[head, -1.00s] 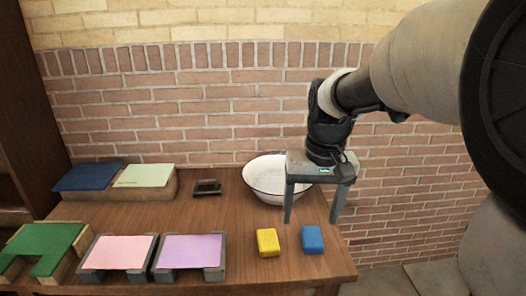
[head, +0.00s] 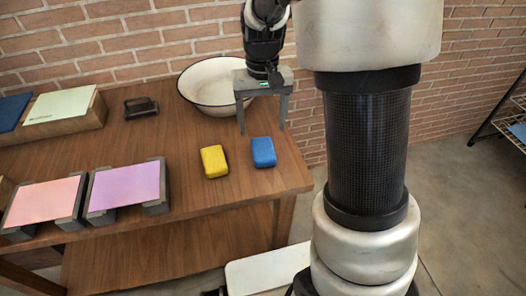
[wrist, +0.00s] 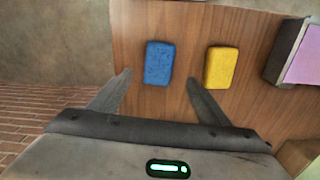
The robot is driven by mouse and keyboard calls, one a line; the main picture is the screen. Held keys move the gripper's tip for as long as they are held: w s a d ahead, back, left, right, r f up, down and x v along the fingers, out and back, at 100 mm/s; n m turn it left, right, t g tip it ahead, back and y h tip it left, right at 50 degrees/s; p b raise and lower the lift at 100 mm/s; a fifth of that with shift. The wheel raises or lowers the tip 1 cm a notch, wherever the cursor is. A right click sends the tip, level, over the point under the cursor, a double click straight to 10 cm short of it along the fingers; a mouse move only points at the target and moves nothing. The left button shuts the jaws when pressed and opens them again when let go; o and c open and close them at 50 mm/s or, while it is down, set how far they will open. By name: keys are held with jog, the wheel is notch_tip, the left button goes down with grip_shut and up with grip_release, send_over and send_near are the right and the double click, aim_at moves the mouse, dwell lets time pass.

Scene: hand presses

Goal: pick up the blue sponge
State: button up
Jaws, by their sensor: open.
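The blue sponge (head: 264,152) lies flat on the wooden table near its right end. In the wrist view the blue sponge (wrist: 159,63) lies ahead of and between the fingertips, with nothing in its way. My gripper (head: 262,132) is open and empty, with its fingers pointing down above the table by the sponge. In the wrist view my gripper (wrist: 158,78) shows its two fingers spread wider than the sponge. I see no contact between the fingers and the sponge.
A yellow sponge (head: 214,162) lies just left of the blue one. A white bowl (head: 200,85) stands behind, close to my gripper. Purple (head: 125,186) and pink (head: 44,201) plates on grey supports stand to the left. A dark press-like object (head: 141,107) sits near the wall.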

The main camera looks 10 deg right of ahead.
send_over(263, 148)
notch_tip(263, 148, down, 4)
jog(key=shift+f, duration=0.25)
notch_tip(263, 148, down, 5)
jog(key=shift+s+f+b, duration=0.1)
jog(key=shift+b, duration=0.5)
jog(key=c, duration=1.1)
